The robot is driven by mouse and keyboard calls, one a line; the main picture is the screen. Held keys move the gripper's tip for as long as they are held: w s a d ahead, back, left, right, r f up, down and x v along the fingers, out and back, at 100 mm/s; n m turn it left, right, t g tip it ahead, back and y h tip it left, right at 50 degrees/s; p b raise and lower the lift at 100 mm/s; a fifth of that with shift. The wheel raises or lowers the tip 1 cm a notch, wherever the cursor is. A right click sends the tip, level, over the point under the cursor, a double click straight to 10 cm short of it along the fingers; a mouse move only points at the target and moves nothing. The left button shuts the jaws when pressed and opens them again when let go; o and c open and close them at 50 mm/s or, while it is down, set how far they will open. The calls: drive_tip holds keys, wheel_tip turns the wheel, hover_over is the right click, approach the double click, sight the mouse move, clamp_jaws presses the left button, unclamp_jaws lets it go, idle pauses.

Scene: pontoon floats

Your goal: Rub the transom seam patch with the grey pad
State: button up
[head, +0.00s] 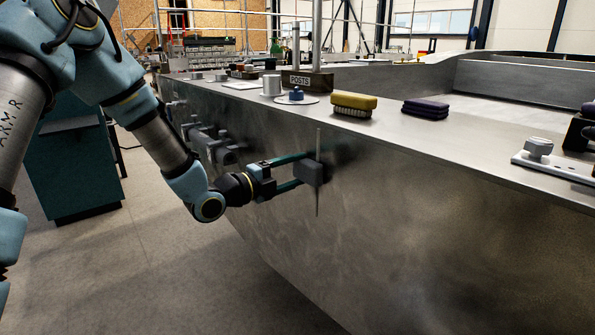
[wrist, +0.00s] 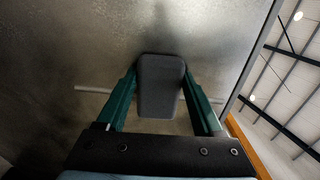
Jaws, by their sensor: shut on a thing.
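My gripper (head: 300,172) is shut on the grey pad (head: 312,172) and holds it up at the upright metal side of the float (head: 420,220). In the wrist view the dark grey pad (wrist: 160,88) sits between the two green fingers. A thin, pale straight seam (head: 318,205) runs upright on the metal, above and below the pad; the pad hides its middle. The seam also shows in the wrist view (wrist: 92,89), out to the left of the fingers. A dark smudge or shadow lies beside the pad. I cannot tell whether the pad touches the metal.
Dark fittings (head: 212,145) stick out of the side, left of my gripper. The side to the right is clear.

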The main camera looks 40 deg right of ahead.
sight(309, 168)
drive_tip(key=shift+s+r+p, duration=0.35)
drive_tip(key=shift+s, duration=0.35)
drive_tip(key=shift+s+r+p, duration=0.3)
drive_tip(key=shift+s, duration=0.4)
drive_tip(key=shift+s+r+p, duration=0.35)
drive_tip(key=shift+s, duration=0.35)
drive_tip(key=shift+a, duration=0.1)
drive_tip(key=shift+w+a+p, duration=0.15)
drive_tip(key=shift+a+p, duration=0.4)
drive_tip(key=shift+a, duration=0.75)
drive_tip(key=shift+w+a+p, duration=0.1)
drive_tip(key=shift+a+p, duration=0.45)
drive_tip(key=shift+a, duration=1.2)
drive_tip(key=a+p, duration=0.1)
drive_tip(key=a, duration=0.2)
drive_tip(key=shift+w+p, duration=0.1)
drive_tip(key=shift+p, duration=0.3)
